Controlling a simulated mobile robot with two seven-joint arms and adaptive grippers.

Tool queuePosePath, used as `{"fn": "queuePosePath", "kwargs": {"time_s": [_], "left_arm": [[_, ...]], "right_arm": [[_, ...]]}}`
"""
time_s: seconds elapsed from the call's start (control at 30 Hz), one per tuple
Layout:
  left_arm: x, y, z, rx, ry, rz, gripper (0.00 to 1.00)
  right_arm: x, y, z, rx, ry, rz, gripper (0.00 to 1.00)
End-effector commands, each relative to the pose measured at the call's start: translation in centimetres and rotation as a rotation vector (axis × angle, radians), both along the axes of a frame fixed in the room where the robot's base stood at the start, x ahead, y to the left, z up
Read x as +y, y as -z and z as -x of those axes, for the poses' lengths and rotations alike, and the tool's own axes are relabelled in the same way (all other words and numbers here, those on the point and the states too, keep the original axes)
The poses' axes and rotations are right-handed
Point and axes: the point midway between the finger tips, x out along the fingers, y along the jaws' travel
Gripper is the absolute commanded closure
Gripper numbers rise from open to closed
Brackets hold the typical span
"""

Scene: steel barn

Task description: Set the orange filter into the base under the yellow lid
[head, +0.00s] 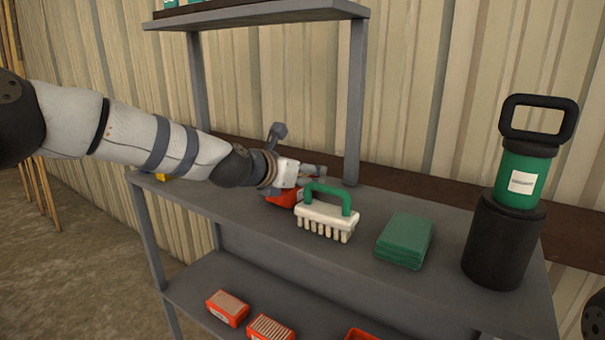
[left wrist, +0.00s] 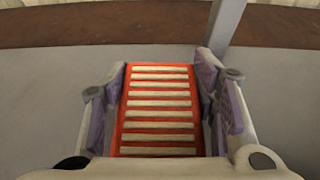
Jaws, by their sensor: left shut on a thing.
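The orange filter (head: 283,198), with pale pleats across an orange frame, is at the shelf top behind the white brush. My left gripper (head: 308,182) is shut on it. In the left wrist view the filter (left wrist: 160,112) lies between the two fingers of the gripper (left wrist: 162,88), its pleats facing the camera. I cannot tell whether it touches the shelf. A small yellow piece (head: 162,177) shows at the shelf's left end, below my left arm. It may be part of the yellow lid; the rest and any base are hidden.
On the grey shelf top (head: 370,205) stand a white brush with green handle (head: 327,217), folded green cloths (head: 404,240) and a black-and-green canister (head: 505,235). Orange-framed blocks (head: 228,308) lie on the lower shelf. A post (head: 356,100) rises behind the gripper.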

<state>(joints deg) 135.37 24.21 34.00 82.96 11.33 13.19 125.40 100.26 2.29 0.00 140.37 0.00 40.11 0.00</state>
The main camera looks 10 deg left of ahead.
Motion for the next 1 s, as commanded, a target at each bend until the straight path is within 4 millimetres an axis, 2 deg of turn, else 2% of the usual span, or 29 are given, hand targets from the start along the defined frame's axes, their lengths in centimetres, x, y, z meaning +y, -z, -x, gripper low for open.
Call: {"fn": "queuePosePath", "kwargs": {"time_s": [0.13,0.17,0.2,0.23,0.5,0.63,0.77,0.9,1.0], "left_arm": [[0.0,0.6,0.0,0.003,-0.001,0.002,0.76],[0.0,0.5,0.0,0.002,-0.001,0.001,0.4],[0.0,0.5,0.0,0.002,-0.001,0.001,0.31],[0.0,0.5,0.0,0.002,0.0,0.0,0.27],[0.0,0.4,0.0,0.001,0.0,0.001,0.27],[0.1,-0.5,0.4,-0.002,-0.001,-0.001,0.27],[1.0,-2.1,2.7,-0.009,-0.001,0.004,0.27],[2.0,-3.6,5.8,-0.014,-0.001,0.003,0.27],[2.7,-3.7,7.6,-0.004,-0.001,0.003,0.27]], "right_arm": [[0.0,0.2,0.1,0.006,0.0,0.0,0.6],[0.0,0.1,0.1,0.005,0.0,0.0,0.6],[0.0,0.1,0.1,0.004,0.0,0.0,0.6],[0.0,0.1,0.1,0.004,0.0,0.0,0.6],[0.0,0.1,0.1,0.004,0.0,0.0,0.6],[0.0,-0.2,-0.2,-0.008,0.0,0.0,0.6],[0.0,-1.2,-1.3,-0.046,0.0,0.0,0.6],[0.0,-2.2,-2.4,-0.091,0.0,0.0,0.6],[0.0,-1.9,-2.1,-0.076,0.001,0.0,0.6]]}}
